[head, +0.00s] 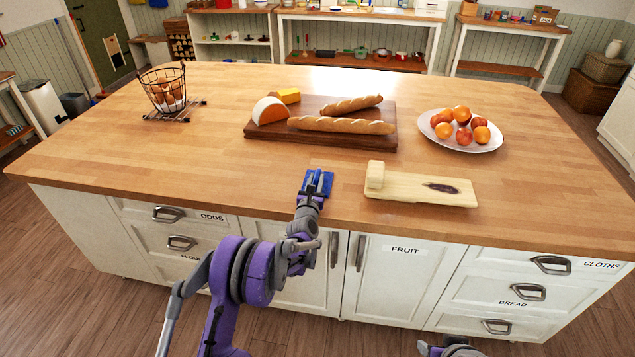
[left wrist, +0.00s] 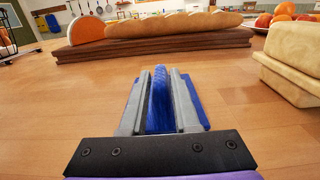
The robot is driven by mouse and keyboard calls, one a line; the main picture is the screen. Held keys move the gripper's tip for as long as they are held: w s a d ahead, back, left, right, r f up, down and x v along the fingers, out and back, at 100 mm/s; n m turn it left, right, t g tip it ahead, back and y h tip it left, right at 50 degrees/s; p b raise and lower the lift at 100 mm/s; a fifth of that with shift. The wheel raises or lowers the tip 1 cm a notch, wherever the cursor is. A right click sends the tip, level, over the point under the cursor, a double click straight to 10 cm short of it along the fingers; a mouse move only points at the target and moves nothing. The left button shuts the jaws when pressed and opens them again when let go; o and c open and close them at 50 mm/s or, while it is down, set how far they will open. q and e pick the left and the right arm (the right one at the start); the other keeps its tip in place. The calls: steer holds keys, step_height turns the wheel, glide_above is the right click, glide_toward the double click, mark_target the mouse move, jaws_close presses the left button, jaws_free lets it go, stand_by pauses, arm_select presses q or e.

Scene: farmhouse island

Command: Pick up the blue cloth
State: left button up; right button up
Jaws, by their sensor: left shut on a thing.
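The blue cloth (head: 327,181) is near the front edge of the island top, in the middle of the head view. My left gripper (head: 311,188) is at the cloth, shut on it. In the left wrist view a fold of the cloth (left wrist: 160,98) stands up between the two grey fingers, and more blue shows flat beside the right finger. Part of the cloth is hidden behind the fingers. Whether the cloth still touches the wood is hard to tell. Only a piece of my right arm shows at the bottom edge of the head view; its gripper does not show.
A pale wooden board (head: 420,190) lies close to the right of the cloth. A dark bread board (head: 262,139) with baguettes and cheese is behind it. A fruit plate (head: 490,146) stands at the right, a wire basket (head: 160,88) far left.

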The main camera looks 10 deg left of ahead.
mark_target(316, 180)
arm_select(q)
jaws_close()
step_height(316, 180, up, 10)
stand_by(0.4)
stand_by(1.3)
